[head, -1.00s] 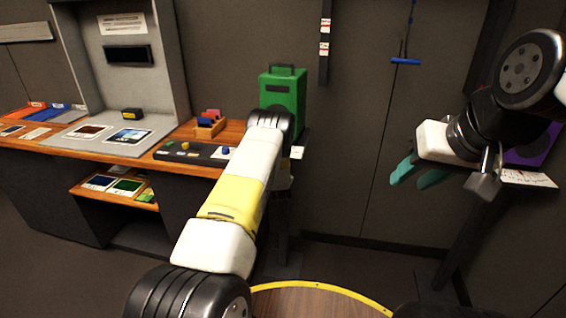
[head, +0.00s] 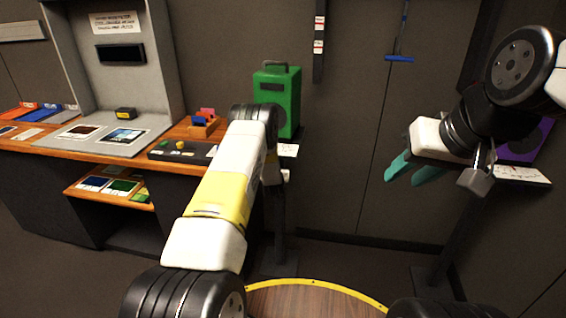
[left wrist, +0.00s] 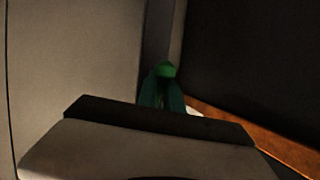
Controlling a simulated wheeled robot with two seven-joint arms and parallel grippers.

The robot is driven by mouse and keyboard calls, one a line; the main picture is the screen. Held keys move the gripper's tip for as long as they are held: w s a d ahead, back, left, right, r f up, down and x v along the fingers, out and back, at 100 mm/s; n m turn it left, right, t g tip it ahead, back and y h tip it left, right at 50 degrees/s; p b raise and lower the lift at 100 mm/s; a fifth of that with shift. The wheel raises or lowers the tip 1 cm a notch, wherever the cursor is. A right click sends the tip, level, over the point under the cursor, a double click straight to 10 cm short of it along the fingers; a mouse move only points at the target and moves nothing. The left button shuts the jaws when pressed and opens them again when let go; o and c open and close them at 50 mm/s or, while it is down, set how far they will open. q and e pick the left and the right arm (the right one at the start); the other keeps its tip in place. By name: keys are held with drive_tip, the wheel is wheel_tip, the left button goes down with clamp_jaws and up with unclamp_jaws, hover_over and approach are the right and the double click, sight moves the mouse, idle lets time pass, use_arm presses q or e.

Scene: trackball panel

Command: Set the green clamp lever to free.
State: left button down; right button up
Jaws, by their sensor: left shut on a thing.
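A green piece, apparently the tip of the green clamp lever (left wrist: 165,69), shows between the teal fingers of my left gripper (left wrist: 162,92) in the left wrist view. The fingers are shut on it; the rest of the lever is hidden. In the head view my left arm reaches to the front of a green box (head: 288,98) with a handle on top. That arm hides the left fingers and the lever there. My right gripper (head: 413,170) is at the right, with its teal fingers apart and nothing between them.
A purple panel (head: 522,148) stands behind my right arm. A yellow-edged round wooden top (head: 310,300) is at the bottom.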

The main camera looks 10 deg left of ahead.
use_arm(q)
drive_tip(key=c, duration=1.5)
unclamp_jaws()
drive_tip(key=shift+v, duration=3.9)
